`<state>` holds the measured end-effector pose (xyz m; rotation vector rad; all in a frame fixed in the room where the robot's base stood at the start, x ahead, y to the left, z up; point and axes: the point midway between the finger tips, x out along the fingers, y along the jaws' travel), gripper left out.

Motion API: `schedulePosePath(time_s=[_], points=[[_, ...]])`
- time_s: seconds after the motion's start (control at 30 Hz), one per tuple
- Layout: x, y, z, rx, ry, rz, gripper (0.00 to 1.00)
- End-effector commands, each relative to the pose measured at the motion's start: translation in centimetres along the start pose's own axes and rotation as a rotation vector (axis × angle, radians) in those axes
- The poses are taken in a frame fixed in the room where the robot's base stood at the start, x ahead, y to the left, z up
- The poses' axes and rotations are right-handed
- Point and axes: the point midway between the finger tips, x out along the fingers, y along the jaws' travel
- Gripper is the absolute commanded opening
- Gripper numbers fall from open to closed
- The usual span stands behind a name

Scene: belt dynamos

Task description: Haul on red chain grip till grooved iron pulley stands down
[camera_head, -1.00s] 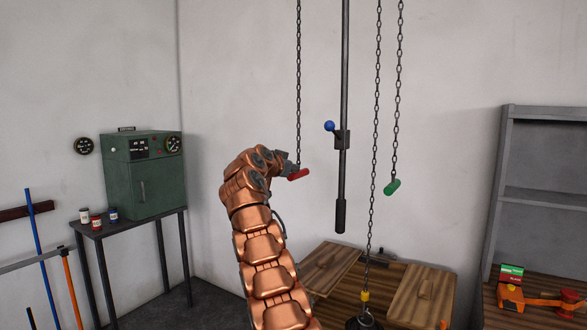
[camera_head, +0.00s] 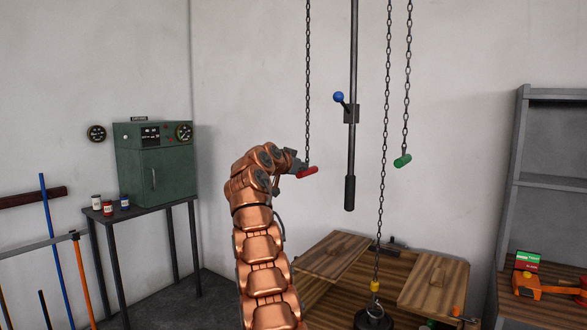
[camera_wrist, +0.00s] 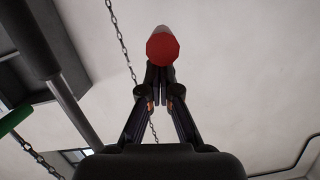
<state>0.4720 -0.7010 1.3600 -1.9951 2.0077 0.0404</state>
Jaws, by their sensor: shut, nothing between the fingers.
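The red chain grip (camera_head: 308,172) hangs tilted on a dark chain in the head view. In the wrist view the red grip (camera_wrist: 163,45) shows end-on, right at my fingertips. My gripper (camera_head: 298,166) is shut and meets the grip at its left end, with nothing clamped between the fingers; whether they touch it I cannot tell. It also shows in the wrist view (camera_wrist: 158,82). A dark iron piece (camera_head: 372,319), apparently the pulley, hangs under a yellow fitting (camera_head: 375,286) on another chain, between wooden flaps. Its lower part is cut off by the frame.
A green grip (camera_head: 403,160) hangs on a chain to the right. A rod with a blue-knobbed lever (camera_head: 338,97) hangs between. Wooden flaps (camera_head: 335,255) lie below. A green cabinet (camera_head: 155,165) stands left, a grey shelf (camera_head: 555,185) right.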

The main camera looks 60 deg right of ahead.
Motion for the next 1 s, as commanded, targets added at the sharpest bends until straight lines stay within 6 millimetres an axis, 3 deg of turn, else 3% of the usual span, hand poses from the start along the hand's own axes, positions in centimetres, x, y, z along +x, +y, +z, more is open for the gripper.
schedulePosePath(time_s=[0.03,0.7,1.0], points=[[0.6,0.4,2.0,0.000,-0.006,0.002,0.00],[3.6,2.9,13.2,-0.002,-0.006,0.006,0.00],[4.5,3.7,16.8,0.000,-0.004,0.005,0.00]])
